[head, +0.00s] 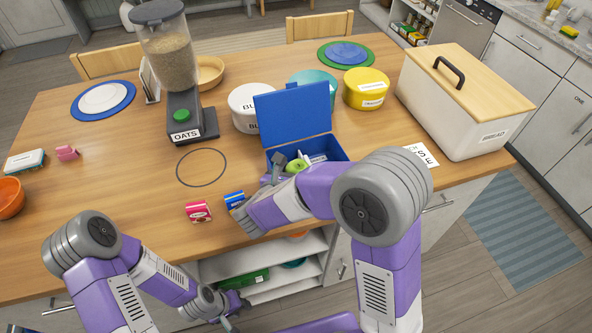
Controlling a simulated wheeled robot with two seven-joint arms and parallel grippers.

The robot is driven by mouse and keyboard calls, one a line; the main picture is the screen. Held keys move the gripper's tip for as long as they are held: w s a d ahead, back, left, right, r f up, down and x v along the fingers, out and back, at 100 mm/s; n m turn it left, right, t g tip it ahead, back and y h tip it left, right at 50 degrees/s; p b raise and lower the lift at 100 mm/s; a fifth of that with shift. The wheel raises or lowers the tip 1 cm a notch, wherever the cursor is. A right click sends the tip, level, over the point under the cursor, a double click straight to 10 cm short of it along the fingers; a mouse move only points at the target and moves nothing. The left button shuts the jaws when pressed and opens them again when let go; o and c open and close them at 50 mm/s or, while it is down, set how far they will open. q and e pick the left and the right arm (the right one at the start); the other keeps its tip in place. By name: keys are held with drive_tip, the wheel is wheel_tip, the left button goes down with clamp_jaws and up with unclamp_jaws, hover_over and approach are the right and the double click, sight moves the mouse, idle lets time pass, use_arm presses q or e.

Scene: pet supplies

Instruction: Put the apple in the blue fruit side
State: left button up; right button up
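A green apple (296,166) shows at the blue box (335,147), whose blue lid (293,114) stands open at the back. A grey finger of my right gripper (278,168) is just left of the apple, over the box's left part. My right arm and hand hide the front of the box. I cannot tell whether the apple is gripped or rests in the box. Other small items, partly white, lie in the box, and its inner sides are mostly hidden. My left gripper (231,312) hangs low in front of the table by the shelves, apparently empty; its finger opening is unclear.
A red packet (198,211) and a blue can (234,199) stand near the front edge. The oats dispenser (183,115), white tub (243,108), yellow tub (366,89) and bread bin (455,115) surround the box. The table's left middle is mostly clear.

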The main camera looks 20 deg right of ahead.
drive_tip(key=shift+s+f, duration=0.15)
drive_tip(key=shift+f, duration=0.25)
drive_tip(key=shift+r, duration=0.25)
drive_tip(key=shift+r+p, duration=0.45)
drive_tip(key=shift+p, duration=0.15)
drive_tip(key=p+v, duration=0.1)
drive_tip(key=v, duration=1.1)
drive_tip(key=shift+p, duration=0.4)
drive_tip(key=shift+r, duration=0.15)
